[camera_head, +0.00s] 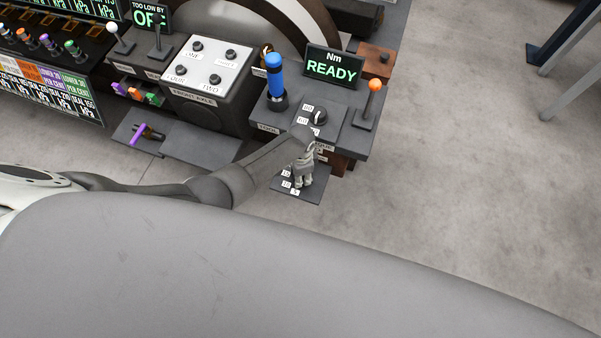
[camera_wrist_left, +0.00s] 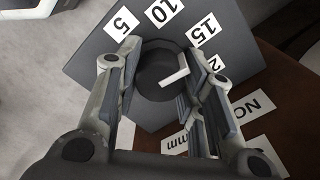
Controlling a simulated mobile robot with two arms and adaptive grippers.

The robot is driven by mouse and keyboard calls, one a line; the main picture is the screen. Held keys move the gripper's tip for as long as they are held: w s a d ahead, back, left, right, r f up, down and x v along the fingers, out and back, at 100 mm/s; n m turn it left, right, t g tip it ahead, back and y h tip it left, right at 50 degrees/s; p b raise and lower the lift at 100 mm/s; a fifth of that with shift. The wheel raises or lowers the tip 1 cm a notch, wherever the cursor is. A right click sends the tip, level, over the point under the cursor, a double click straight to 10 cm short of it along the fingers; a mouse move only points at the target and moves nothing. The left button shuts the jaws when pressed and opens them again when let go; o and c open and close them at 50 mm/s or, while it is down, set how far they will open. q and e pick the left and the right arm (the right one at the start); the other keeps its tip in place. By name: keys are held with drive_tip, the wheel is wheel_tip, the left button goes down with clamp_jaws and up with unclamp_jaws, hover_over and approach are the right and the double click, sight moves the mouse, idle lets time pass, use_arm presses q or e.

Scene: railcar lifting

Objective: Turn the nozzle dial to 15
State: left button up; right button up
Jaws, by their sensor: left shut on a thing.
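The nozzle dial (camera_wrist_left: 157,70) is a round dark knob with a white pointer bar on a dark square plate (camera_wrist_left: 92,49). White labels 5 (camera_wrist_left: 122,20), 10 (camera_wrist_left: 165,12) and 15 (camera_wrist_left: 205,30) sit around it, with a partly hidden label starting with 2 (camera_wrist_left: 215,65). The pointer aims up and right, between 15 and the partly hidden label. My left gripper (camera_wrist_left: 158,85) is shut on the dial, one finger on each side. In the head view the gripper (camera_head: 302,172) hides the dial above its plate (camera_head: 310,193). My right gripper is not in view.
Above the plate, a console carries another black knob (camera_head: 318,117), a blue handle (camera_head: 275,75), an orange-topped lever (camera_head: 373,95) and a READY display (camera_head: 333,66). A white button panel (camera_head: 207,65) stands to the left. Open floor (camera_head: 460,150) lies to the right.

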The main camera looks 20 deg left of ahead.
use_arm(q)
drive_tip(key=o, duration=1)
drive_tip(key=shift+o, duration=0.2)
wheel_tip(320, 180, up, 12)
idle(0.7)
